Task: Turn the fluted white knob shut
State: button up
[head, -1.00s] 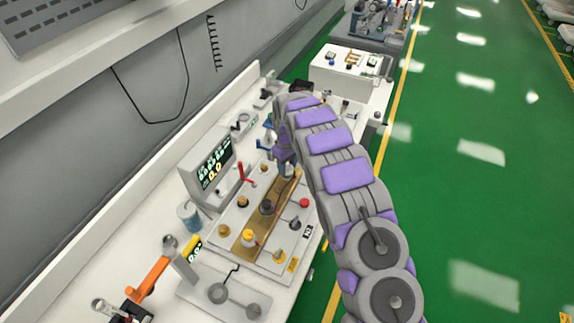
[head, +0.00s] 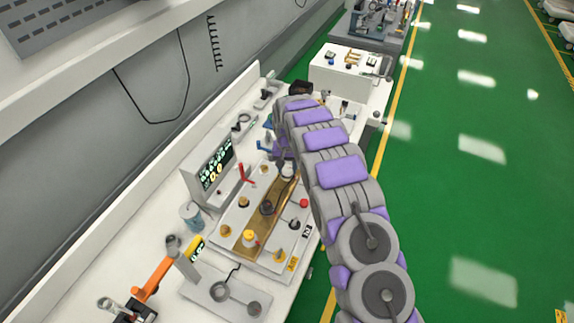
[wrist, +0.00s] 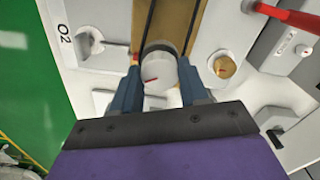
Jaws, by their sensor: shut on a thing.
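A white knob (wrist: 161,76) with a short red mark on its face sits at the end of a brass-coloured strip in the wrist view. The dark blue fingers of my gripper (wrist: 158,84) stand on either side of it and are shut on it. Fluting on the knob's side is hard to make out. In the head view, my gripper (head: 284,160) reaches down to the far end of the brass strip (head: 247,238) on the panel.
A red lever (head: 246,173) and a screen (head: 215,165) stand left of my gripper. A brass knob (wrist: 223,67) is close by, right of the fingers in the wrist view. Several other knobs crowd the panel. Green floor (head: 450,200) lies open at right.

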jog(key=m+p, duration=0.1)
jog(key=m, duration=0.5)
jog(key=shift+a, duration=0.1)
jog(key=shift+m, duration=0.3)
dwell(0.3)
jog(key=o, duration=1.1)
jog(key=shift+a, duration=0.1)
jog(key=shift+c, duration=0.2)
